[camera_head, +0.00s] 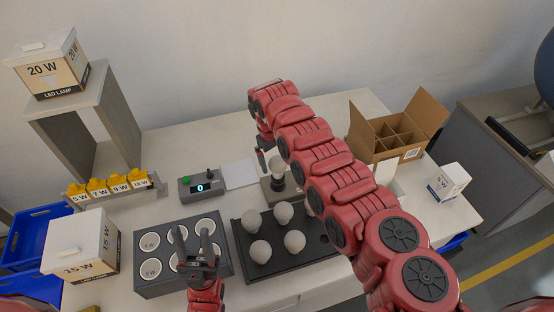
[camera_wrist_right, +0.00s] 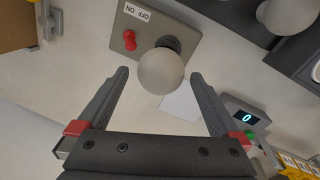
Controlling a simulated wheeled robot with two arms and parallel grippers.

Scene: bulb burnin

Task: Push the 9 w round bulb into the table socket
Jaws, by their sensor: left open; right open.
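A round frosted bulb (camera_head: 277,164) stands in the dark socket of the grey table socket box (camera_head: 270,186); no wattage shows on it. In the right wrist view the bulb (camera_wrist_right: 160,73) is between the tips of my open right gripper (camera_wrist_right: 160,82), with a gap on both sides, and hides part of the socket (camera_wrist_right: 173,44). I cannot tell how deep it sits. In the head view my right gripper (camera_head: 264,150) is beside the bulb, partly hidden by its arm. My left gripper (camera_head: 193,240) is open and empty over the grey rack with labelled round wells (camera_head: 155,288).
A dark tray (camera_head: 245,272) holds several round bulbs. A meter (camera_head: 200,186) reads 0. The socket box has a red switch (camera_wrist_right: 129,38). An open divided carton (camera_head: 385,145) and a 5 W box (camera_head: 449,182) stand right; a 15 W box (camera_head: 80,246) stands left.

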